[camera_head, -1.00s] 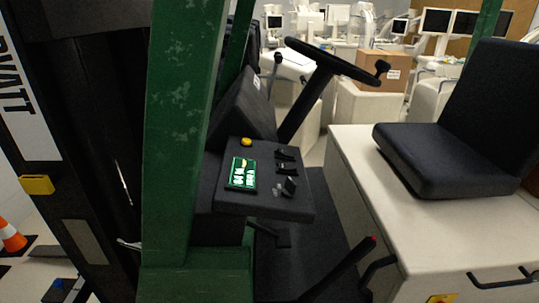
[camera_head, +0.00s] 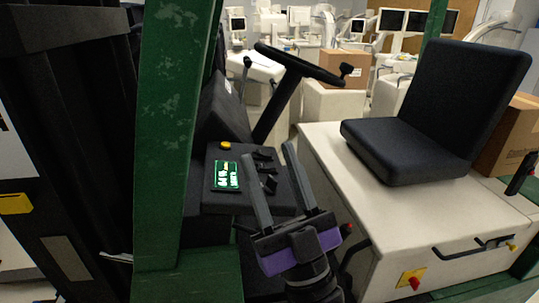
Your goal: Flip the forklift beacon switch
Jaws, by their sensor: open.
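The forklift's dark control panel (camera_head: 212,200) is left of centre, below the steering wheel. It carries a few small black switches (camera_head: 264,155) in a column, a green lit display (camera_head: 227,178) and a yellow round button (camera_head: 225,145). I cannot tell which switch is the beacon's; labels are too small to read. My gripper (camera_head: 268,152) is open and empty, with two long grey fingers above a purple-banded body. In the picture its fingers straddle the switch column and hide the panel's right part. I cannot tell whether they touch it.
A green post (camera_head: 165,140) stands left of the panel. The steering wheel (camera_head: 300,64) is above it. A black seat (camera_head: 430,120) on a pale housing (camera_head: 330,150) is at right. A red-tipped lever (camera_head: 348,229) is close beside my gripper.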

